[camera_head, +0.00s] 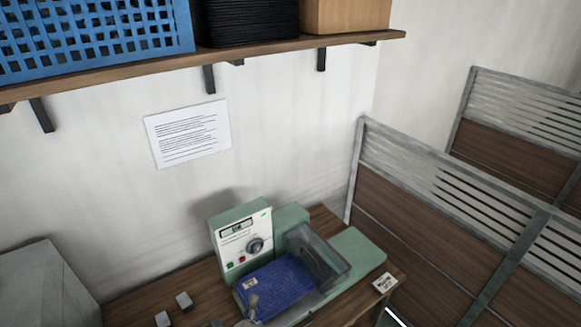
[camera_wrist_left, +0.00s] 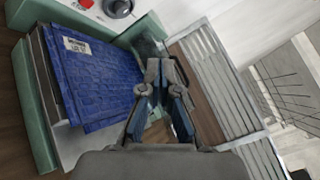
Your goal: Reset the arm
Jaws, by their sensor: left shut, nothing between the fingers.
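My left gripper (camera_wrist_left: 166,68) is shut and empty, with its fingers together in the left wrist view. It hangs beside the green machine, to the right of a blue textured pack (camera_wrist_left: 105,80) in that view. My right gripper is not in view.
The green machine (camera_head: 235,226) with a dial and clear cover (camera_head: 318,258) stands on a wooden table (camera_head: 135,306). Small grey blocks (camera_head: 184,300) show at lower left. A shelf (camera_head: 215,65) holds a blue basket (camera_head: 95,38). Partition panels (camera_head: 430,225) stand right.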

